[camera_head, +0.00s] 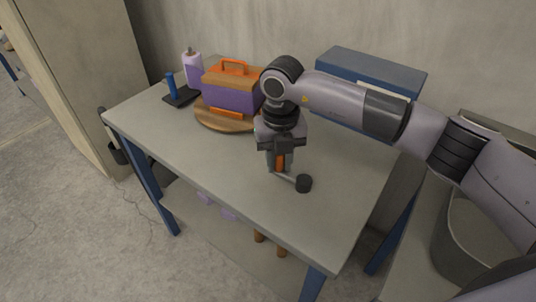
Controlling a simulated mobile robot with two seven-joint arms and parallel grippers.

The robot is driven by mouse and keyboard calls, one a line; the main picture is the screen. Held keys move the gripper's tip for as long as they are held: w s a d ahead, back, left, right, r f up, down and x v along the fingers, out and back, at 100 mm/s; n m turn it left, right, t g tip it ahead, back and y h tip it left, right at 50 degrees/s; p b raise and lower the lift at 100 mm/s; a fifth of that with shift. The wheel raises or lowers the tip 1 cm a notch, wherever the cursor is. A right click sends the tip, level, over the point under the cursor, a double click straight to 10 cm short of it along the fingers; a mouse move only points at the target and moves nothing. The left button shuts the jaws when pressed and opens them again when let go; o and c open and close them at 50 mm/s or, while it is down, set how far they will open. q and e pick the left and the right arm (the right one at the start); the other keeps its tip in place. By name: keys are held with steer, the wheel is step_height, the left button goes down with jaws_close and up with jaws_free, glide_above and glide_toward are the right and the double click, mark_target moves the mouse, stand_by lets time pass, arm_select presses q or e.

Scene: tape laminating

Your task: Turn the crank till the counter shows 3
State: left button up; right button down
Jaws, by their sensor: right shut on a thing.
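My right gripper (280,165) points down over the middle of the table and is shut on an orange upright piece, which looks like the crank's handle (281,161). A short grey crank arm (288,177) runs from beneath it to a dark round knob or hub (304,183) at the right. My gripper and arm hide part of the crank and whatever lies behind it. No counter or number can be read. My left gripper is not in view.
A purple box (229,94) with an orange handle stands on a round wooden board (207,116) behind my gripper. A purple bottle (193,68) and a blue post on a black base (181,96) are at the back left. A blue box (365,66) is behind my arm. The table's (200,150) front left is clear.

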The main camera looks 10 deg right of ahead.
steer(key=shift+d, duration=0.1)
steer(key=shift+s+a+p, duration=0.35)
steer(key=shift+s+p, duration=0.05)
steer(key=shift+s, duration=0.25)
steer(key=shift+s+a, duration=0.25)
steer(key=shift+s, duration=0.5)
steer(key=shift+c, duration=1.3)
jaws_free()
steer(key=shift+o, duration=1.3)
steer(key=shift+a, duration=0.1)
